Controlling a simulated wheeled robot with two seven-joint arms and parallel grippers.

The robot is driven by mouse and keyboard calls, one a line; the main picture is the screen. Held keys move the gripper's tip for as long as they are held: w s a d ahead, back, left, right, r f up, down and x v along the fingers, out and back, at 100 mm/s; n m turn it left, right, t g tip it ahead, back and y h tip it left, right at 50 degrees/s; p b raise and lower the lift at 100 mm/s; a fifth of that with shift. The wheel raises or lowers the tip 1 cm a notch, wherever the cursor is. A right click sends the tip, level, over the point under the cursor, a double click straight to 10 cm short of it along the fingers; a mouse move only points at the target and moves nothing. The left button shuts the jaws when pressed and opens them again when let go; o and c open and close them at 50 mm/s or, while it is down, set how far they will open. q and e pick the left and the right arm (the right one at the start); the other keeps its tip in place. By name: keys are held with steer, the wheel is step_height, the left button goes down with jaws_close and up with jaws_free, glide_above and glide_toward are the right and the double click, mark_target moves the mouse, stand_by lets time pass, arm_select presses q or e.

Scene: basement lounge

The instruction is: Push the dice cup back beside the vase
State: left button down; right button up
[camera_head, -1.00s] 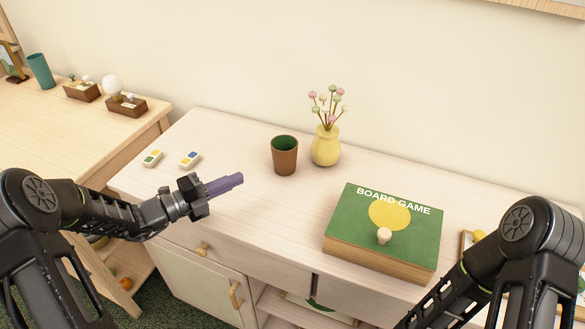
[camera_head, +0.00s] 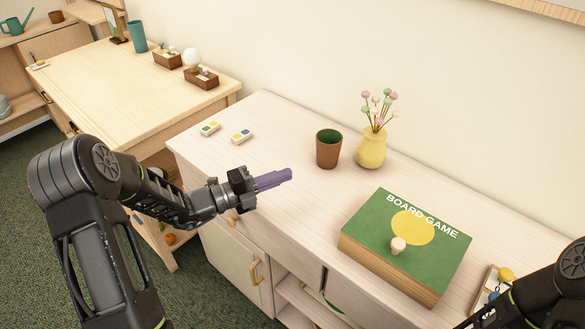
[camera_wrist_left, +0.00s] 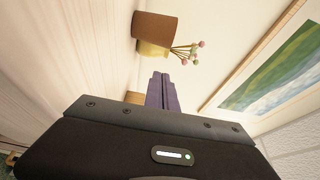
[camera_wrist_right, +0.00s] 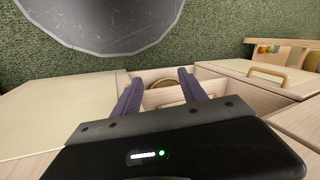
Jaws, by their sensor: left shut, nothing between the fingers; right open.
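The dice cup (camera_head: 328,150), brown outside and green inside, stands upright on the pale cabinet top. The yellow vase (camera_head: 371,149) with pink, white and green flowers stands to its right and slightly behind, close by. My left gripper (camera_head: 289,174) is shut and empty, in front of the cup and a little left, apart from it. In the left wrist view the cup (camera_wrist_left: 154,27) shows ahead of the shut fingers (camera_wrist_left: 162,77), with the vase (camera_wrist_left: 153,49) partly hidden behind it. My right gripper (camera_wrist_right: 157,82) is open and empty in the right wrist view, over the floor side of furniture.
Two small tiles (camera_head: 242,135) lie at the left. A wooden desk (camera_head: 120,92) adjoins on the left. The cabinet top around the cup is clear.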

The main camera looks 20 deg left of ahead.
mark_target(325, 135)
arm_select(q)
steer(key=p+x, duration=0.1)
steer(key=x, duration=0.8)
steer(key=shift+w+d, duration=0.1)
steer(key=shift+d, duration=0.1)
steer(key=w, duration=0.3)
steer(key=shift+w+a+p, duration=0.15)
steer(key=shift+a+p, duration=0.05)
steer(key=shift+p, duration=0.1)
steer(key=shift+w, duration=0.3)
steer(key=shift+w, duration=0.1)
steer(key=w+b, duration=0.1)
steer(key=w, duration=0.3)
steer(key=w+b, duration=0.2)
steer(key=w, duration=0.2)
steer(key=shift+w+a+f, duration=0.15)
steer(key=shift+w, duration=0.65)
steer(key=shift+s, duration=0.15)
